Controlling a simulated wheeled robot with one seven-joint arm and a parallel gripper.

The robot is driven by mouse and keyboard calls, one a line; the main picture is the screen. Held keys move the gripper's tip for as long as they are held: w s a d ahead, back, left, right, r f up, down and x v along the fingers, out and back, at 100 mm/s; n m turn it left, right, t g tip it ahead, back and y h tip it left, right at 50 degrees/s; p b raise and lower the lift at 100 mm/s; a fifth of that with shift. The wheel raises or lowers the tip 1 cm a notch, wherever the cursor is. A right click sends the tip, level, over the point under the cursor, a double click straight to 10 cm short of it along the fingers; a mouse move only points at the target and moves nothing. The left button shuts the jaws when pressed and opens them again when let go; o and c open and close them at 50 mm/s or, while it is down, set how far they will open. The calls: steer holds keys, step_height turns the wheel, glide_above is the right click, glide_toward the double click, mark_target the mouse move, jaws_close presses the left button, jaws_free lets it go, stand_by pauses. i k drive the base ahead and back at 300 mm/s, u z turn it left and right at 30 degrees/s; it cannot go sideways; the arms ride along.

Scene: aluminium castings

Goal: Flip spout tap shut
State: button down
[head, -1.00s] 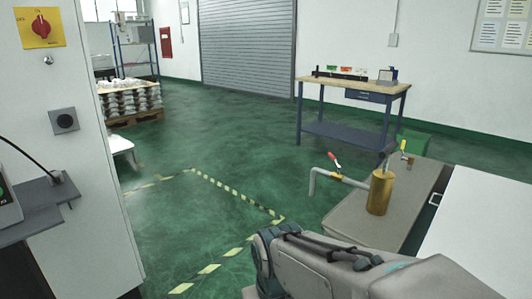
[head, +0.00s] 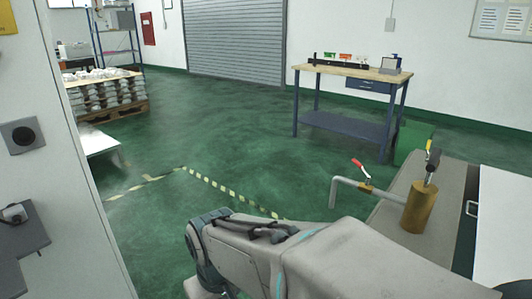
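A brass cylinder (head: 420,207) stands upright on a grey-brown bench top at the right. A grey spout pipe (head: 335,188) runs out from its left side and bends downward. A small brass tap with a red lever (head: 361,168) sits on this pipe; the lever slants up and to the left. A second lever, yellow (head: 429,146), shows above the cylinder on a dark metal fitting. My arm crosses the bottom of the head view, in front of and below the tap. My gripper is out of view.
The grey-brown bench top (head: 391,212) meets a white surface (head: 503,225) at the right. A workbench (head: 350,68) stands behind, with a green box (head: 414,138) near it. A grey cabinet (head: 70,170) is close on the left. The green floor between is mostly clear.

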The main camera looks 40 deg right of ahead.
mark_target(368, 177)
steer(key=z, duration=0.75)
steer(key=i, duration=0.85)
steer(key=z, duration=0.95)
